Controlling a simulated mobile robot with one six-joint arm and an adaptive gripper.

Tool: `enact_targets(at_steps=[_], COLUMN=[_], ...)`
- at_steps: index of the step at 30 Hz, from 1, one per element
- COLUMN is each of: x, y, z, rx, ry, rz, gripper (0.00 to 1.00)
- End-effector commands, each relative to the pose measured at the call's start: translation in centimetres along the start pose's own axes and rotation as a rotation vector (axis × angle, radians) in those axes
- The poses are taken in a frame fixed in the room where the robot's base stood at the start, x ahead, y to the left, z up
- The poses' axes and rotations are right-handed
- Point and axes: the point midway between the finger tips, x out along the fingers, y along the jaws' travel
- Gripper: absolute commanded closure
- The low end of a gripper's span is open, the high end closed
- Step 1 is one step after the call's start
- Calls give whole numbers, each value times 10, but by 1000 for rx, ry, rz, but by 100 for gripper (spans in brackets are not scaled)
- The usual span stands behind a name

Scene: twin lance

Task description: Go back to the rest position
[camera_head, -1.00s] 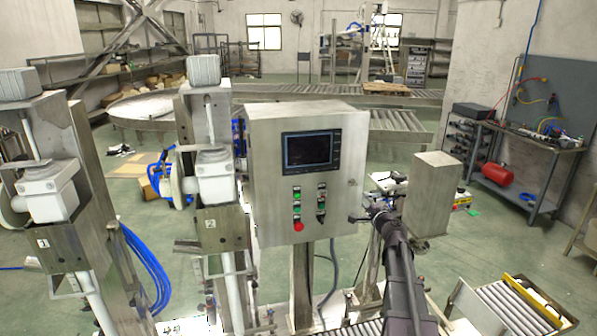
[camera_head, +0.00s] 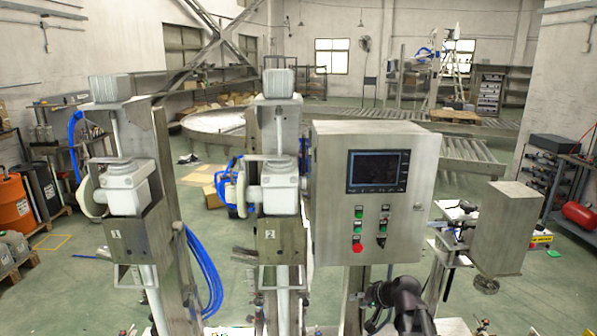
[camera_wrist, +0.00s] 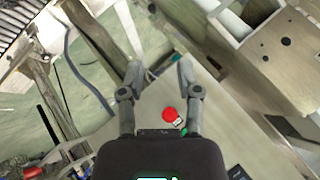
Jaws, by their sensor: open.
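My gripper (camera_wrist: 158,78) is open in the wrist view, its two dark fingers spread with nothing held between them. Below and between the fingers in that view lies the grey control panel's face with a red button (camera_wrist: 168,115). In the head view the steel control box (camera_head: 330,215) stands right of centre with a dark screen, small green and red buttons and the red button (camera_head: 357,248) at the lower left. Part of my dark arm shows at the bottom, below the box; the fingers cannot be made out there.
Lance station 1 (camera_head: 127,240) and lance station 2 (camera_head: 282,240) stand left of the box, with blue hoses between them. A steel box on a stand (camera_head: 508,225) is close on the right. Roller conveyors (camera_head: 470,150) lie behind.

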Motion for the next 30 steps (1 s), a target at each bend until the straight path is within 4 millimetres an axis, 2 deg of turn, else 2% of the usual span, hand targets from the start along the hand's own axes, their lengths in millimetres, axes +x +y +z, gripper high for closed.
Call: enact_targets(at_steps=[1, 6, 12, 18, 30], x=[3, 4, -11, -26, -30], y=[3, 20, 43, 57, 60], z=[23, 84, 138, 162, 166], rx=[-38, -155, -257, -303, -311], ry=[-52, -229, -402, -493, -512], rz=[45, 226, 438, 574, 605], gripper=[56, 56, 56, 56, 56])
